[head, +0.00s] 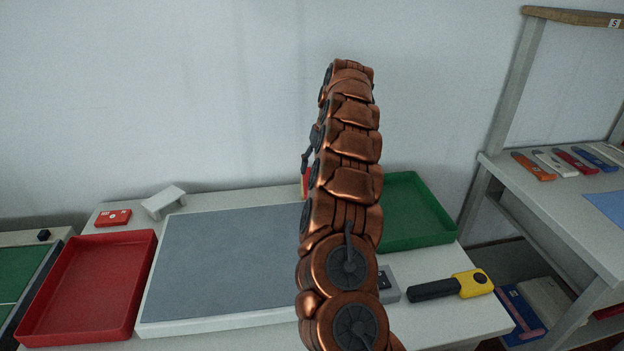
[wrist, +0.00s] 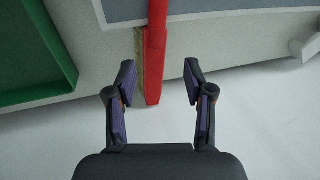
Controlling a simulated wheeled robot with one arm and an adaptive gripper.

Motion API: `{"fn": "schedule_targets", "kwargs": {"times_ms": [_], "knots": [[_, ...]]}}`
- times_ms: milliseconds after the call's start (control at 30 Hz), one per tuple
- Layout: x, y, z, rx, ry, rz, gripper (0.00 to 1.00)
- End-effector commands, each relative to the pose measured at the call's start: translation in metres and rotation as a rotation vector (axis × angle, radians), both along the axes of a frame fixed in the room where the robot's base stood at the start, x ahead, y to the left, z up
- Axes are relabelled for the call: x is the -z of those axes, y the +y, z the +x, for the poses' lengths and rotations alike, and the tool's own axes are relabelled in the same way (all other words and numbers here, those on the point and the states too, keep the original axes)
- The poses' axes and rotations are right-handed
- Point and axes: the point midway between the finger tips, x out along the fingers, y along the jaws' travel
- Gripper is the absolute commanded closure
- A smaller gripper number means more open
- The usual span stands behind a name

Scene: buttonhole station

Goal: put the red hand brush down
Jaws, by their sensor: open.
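The red hand brush (wrist: 156,50) is a long red bar with a strip of tan bristles along its left side in the wrist view. It runs from the top edge of that view down between my fingers. My gripper (wrist: 160,80) is open, with one finger on each side of the brush's near end and a visible gap on both sides. In the head view, a small red part of the brush (head: 305,183) shows left of my arm, near the back edge of the table; my arm hides the rest. I cannot tell what it rests on.
A grey mat (head: 220,255) covers the table's middle. A red tray (head: 65,318) is left, a green tray (head: 445,230) right. A red box (head: 112,217) and white stand (head: 165,198) are back left. A yellow-and-black tool (head: 450,285) lies front right. The wall is close behind.

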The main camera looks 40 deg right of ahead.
Motion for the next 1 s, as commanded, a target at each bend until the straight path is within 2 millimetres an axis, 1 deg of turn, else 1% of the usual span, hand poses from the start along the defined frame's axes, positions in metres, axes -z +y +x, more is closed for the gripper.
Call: {"fn": "schedule_targets", "kwargs": {"times_ms": [500,700,900,1000], "knots": [[-0.045,-0.010,-0.006,0.001,0.001,-0.001,0.47],[-0.052,-0.012,-0.007,0.000,0.001,0.000,0.47],[-0.052,-0.011,-0.007,-0.001,0.002,0.001,0.47],[-0.054,-0.007,-0.007,-0.008,0.001,0.003,0.47]]}}
